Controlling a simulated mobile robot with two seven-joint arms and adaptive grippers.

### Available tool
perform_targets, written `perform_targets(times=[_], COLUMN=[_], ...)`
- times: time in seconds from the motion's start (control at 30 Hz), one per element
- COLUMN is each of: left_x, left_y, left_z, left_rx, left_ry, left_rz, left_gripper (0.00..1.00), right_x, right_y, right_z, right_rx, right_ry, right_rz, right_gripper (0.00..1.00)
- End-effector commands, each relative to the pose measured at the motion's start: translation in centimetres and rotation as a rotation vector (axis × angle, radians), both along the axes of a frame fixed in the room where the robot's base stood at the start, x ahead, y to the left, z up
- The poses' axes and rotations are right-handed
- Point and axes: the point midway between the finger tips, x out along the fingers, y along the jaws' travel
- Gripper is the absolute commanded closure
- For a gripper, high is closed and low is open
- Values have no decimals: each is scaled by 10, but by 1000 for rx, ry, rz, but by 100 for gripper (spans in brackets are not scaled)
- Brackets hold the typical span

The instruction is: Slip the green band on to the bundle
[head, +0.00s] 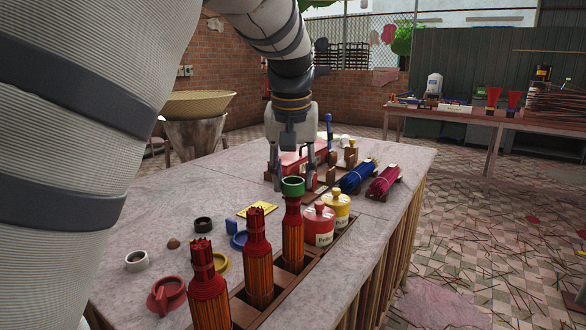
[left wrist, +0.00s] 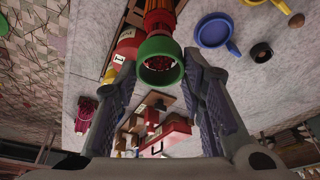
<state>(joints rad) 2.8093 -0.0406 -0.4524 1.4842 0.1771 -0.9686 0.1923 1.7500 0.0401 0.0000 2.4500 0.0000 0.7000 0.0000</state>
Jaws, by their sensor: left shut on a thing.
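The bundle (head: 293,235) of red-topped, orange-brown sticks stands upright at the far end of a row of three, in a wooden rack (head: 313,262). The green band (head: 293,187) is level at the top of this bundle. My left gripper (head: 294,180) points down from above, shut on the green band. In the left wrist view, the band (left wrist: 160,49) sits between the fingertips, and red stick ends show inside its ring. The bundle's side (left wrist: 159,20) shows beyond it. How far the band is down over the sticks is hard to tell. My right gripper is out of view.
Two similar bundles (head: 258,262) (head: 209,290) stand nearer in the rack. A red pot (head: 318,228) and a yellow pot (head: 337,212) are close on the right. Blue (head: 357,177) and magenta (head: 383,182) bundles lie behind. A red cup (head: 167,296) and small dishes lie left.

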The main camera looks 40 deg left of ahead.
Motion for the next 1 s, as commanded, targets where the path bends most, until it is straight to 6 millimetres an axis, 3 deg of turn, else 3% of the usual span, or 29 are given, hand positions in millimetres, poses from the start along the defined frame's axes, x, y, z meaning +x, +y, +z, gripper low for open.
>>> perform_targets(times=[0.7, 0.73, 0.8, 1.0], left_x=[0, 0, 0, 0], left_y=[0, 0, 0, 0], left_z=[-11, -11, -11, -11], left_rx=[0, 0, 0, 0], left_ry=[0, 0, 0, 0], left_rz=[0, 0, 0, 0], left_gripper=[78, 57, 41, 40], right_x=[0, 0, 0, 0], right_y=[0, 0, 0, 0], right_z=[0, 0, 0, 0], right_rx=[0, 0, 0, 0], right_ry=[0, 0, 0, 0], right_rz=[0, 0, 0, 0], right_gripper=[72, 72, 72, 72])
